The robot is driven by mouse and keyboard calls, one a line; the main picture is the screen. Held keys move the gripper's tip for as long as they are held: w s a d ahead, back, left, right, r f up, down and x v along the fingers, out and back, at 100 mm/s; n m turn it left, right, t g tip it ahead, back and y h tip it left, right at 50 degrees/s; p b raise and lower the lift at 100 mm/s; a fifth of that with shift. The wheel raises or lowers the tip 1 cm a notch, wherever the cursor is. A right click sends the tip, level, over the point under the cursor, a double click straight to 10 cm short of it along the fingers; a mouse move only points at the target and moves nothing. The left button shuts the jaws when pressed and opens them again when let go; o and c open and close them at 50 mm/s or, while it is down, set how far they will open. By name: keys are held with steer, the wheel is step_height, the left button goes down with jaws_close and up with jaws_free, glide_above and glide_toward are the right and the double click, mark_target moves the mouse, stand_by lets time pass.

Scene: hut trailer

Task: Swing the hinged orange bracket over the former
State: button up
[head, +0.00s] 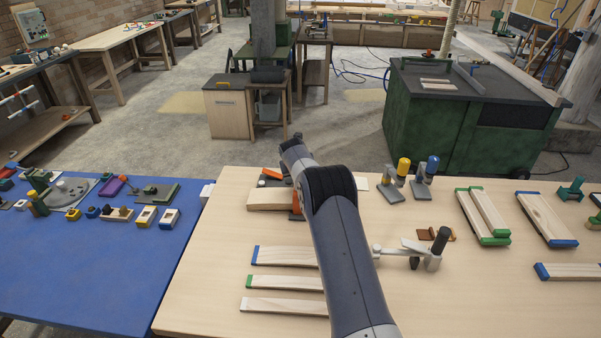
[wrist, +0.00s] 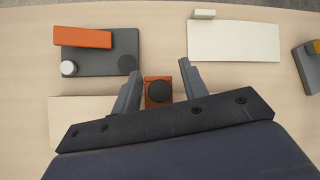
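In the wrist view an orange block with a round black knob (wrist: 159,93) lies between the two fingers of my gripper (wrist: 160,70). The fingers stand apart, with a gap on each side of it. An orange bar (wrist: 82,38) lies across a dark grey plate (wrist: 98,63) at the upper left. The plate also carries a white round peg and a dark disc. I cannot tell which orange part is the hinged bracket. A pale wooden block (wrist: 70,108), perhaps the former, is partly hidden by my gripper. The head view shows this block (head: 266,199) left of my arm.
A white card (wrist: 233,41) lies at the upper right in the wrist view. Small blue and yellow tools (head: 403,168) stand right of my arm. A metal clamp (head: 412,248) and wooden strips (head: 285,282) lie nearer. A blue table (head: 110,265) adjoins on the left.

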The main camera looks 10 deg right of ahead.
steer(key=shift+s, duration=0.1)
steer(key=b+v, duration=0.3)
steer(key=v, duration=0.7)
steer(key=shift+r, duration=0.3)
steer(key=shift+a+p+x, duration=0.1)
steer(key=shift+p+x, duration=0.65)
steer(key=shift+x, duration=1.95)
steer(key=shift+a+p+x, duration=0.15)
steer(key=shift+p+x, duration=0.6)
steer(key=shift+x, duration=1.9)
steer(key=shift+s+f, duration=0.1)
steer(key=shift+s, duration=0.1)
